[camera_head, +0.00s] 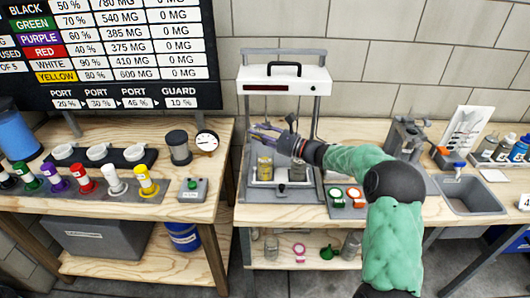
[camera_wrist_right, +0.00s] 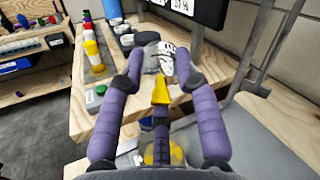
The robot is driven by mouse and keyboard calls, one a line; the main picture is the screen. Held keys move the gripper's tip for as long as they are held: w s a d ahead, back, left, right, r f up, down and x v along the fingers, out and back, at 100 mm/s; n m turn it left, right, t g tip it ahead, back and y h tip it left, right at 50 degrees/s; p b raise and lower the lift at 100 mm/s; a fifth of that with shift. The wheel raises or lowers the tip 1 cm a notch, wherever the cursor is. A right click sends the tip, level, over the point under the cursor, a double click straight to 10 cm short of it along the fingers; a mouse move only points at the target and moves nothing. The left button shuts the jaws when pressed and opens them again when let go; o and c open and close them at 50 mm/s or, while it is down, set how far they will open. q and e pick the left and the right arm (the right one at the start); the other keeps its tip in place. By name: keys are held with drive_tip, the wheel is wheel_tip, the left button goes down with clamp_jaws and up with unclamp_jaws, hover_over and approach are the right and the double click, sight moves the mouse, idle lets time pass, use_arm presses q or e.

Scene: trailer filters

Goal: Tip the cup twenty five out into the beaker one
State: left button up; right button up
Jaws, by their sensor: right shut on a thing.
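My right gripper (camera_head: 258,132) reaches in from the right over the grey stand, and its purple fingers show in the wrist view (camera_wrist_right: 160,66). They are shut on a small greyish cup (camera_wrist_right: 150,60), which lies between the fingertips. The cup's lettering is too small to read. A yellow patch (camera_wrist_right: 160,90) shows just below the cup; I cannot tell whether it is falling contents. A clear beaker with yellow in it (camera_head: 265,169) stands on the stand below the gripper, and a beaker with yellow also shows in the wrist view (camera_wrist_right: 162,152). My left gripper is not in view.
A grey jar (camera_head: 297,172) stands beside the beaker. The stand's white top housing (camera_head: 284,80) is behind and above the gripper. Coloured bottles (camera_head: 114,178) and a round dial (camera_head: 207,141) are on the left table. A sink (camera_head: 470,192) is at right.

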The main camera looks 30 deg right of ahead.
sight(262, 130)
drive_tip(key=shift+s+d+r+t+y, duration=0.15)
drive_tip(key=shift+r+t+y, duration=0.35)
drive_tip(key=shift+r+t, duration=0.45)
drive_tip(key=shift+s+d+r+t+y, duration=0.15)
drive_tip(key=shift+r+t+y, duration=0.35)
drive_tip(key=shift+r+t, duration=0.45)
idle(2.1)
drive_tip(key=shift+s+r+t+y, duration=0.15)
drive_tip(key=shift+r+t+y, duration=0.4)
drive_tip(key=shift+r, duration=1)
drive_tip(key=shift+d+r, duration=0.1)
drive_tip(key=shift+r, duration=0.55)
drive_tip(key=shift+s+r+t+y, duration=0.1)
drive_tip(key=shift+r+t+y, duration=0.1)
drive_tip(key=shift+r+t, duration=0.45)
drive_tip(key=shift+s+r+t+y, duration=0.1)
drive_tip(key=shift+r+t+y, duration=0.1)
drive_tip(key=shift+r, duration=0.7)
